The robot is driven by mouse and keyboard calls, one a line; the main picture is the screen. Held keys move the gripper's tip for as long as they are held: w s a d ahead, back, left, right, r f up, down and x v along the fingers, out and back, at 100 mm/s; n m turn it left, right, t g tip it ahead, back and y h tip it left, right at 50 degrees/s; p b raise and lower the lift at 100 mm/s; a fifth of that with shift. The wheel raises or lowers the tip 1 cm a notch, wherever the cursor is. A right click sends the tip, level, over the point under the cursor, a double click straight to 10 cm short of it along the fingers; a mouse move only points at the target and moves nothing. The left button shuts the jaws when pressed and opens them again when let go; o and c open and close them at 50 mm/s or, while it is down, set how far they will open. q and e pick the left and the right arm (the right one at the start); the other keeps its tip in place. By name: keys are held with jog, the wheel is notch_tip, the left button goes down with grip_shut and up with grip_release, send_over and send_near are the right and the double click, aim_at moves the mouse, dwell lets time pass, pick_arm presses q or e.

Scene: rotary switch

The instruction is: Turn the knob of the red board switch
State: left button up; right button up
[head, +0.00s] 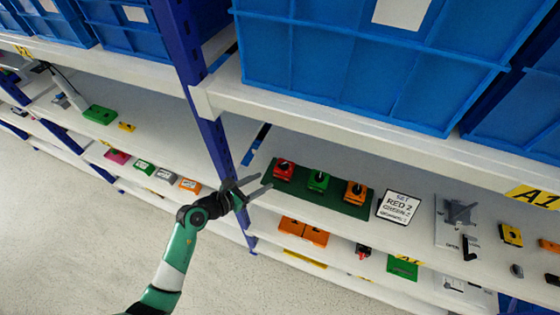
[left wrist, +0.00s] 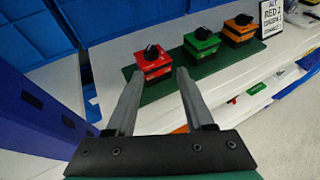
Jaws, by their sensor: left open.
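The red board switch (head: 284,169) stands at the left end of a dark green board on the shelf. It is a red box with a black knob on top, and it also shows in the left wrist view (left wrist: 153,64). Beside it on the board are a green switch (head: 319,180) and an orange switch (head: 355,192), each with a black knob. My left gripper (head: 264,182) is open and empty, in front of the red switch and apart from it. In the left wrist view its two fingers (left wrist: 157,84) point toward the red switch, one on either side of it. My right gripper is not in view.
A sign reading "SET RED 2 GREEN 2" (head: 397,206) stands right of the board (head: 340,200). A blue upright post (head: 213,140) is left of the board. Blue bins (head: 350,65) fill the shelf above.

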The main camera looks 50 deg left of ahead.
aim_at(283, 164)
pick_arm(q)
jog(key=b+x, duration=0.1)
jog(key=x, duration=0.2)
jog(key=a+b+x, duration=0.1)
jog(key=x, duration=0.2)
jog(key=a+b+x, duration=0.1)
jog(key=x, duration=0.2)
jog(key=shift+w+r, duration=0.25)
jog(key=shift+r, duration=0.15)
jog(key=shift+w+f, duration=0.1)
jog(key=shift+w, duration=0.5)
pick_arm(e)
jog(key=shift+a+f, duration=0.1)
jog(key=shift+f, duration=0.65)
pick_arm(q)
jog(key=shift+c, duration=0.3)
grip_shut()
